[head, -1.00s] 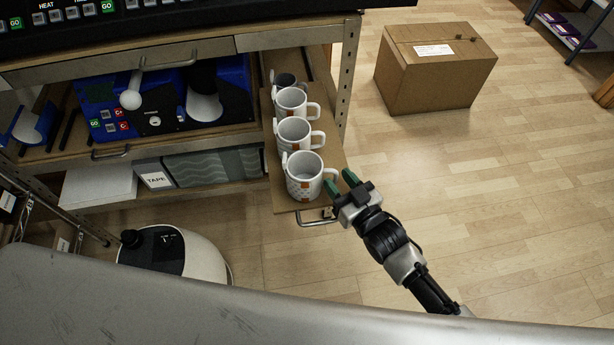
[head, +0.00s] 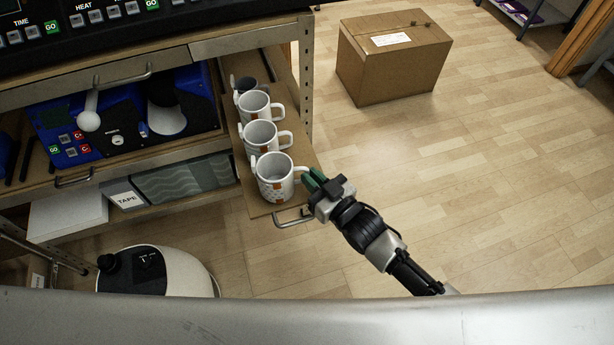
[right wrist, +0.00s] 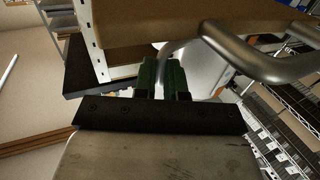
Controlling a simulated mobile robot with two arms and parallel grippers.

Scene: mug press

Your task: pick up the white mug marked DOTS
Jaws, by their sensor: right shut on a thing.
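The nearest white mug (head: 275,190) stands upright at the front end of a pulled-out wooden shelf (head: 257,209). It has an orange patch and small dark dots; no lettering is readable. Its handle points right. My right gripper (head: 312,180) comes in from the right with its green fingers shut on that handle. In the right wrist view the green fingers (right wrist: 161,78) are close together at the handle, with part of the white mug (right wrist: 205,68) behind them. The mug still appears to rest on the shelf. My left gripper is not in view.
More mugs stand in a row behind, the closest being a white mug (head: 261,138). A metal pull handle (head: 293,219) sits below the shelf front. A blue press (head: 110,120) is at left.

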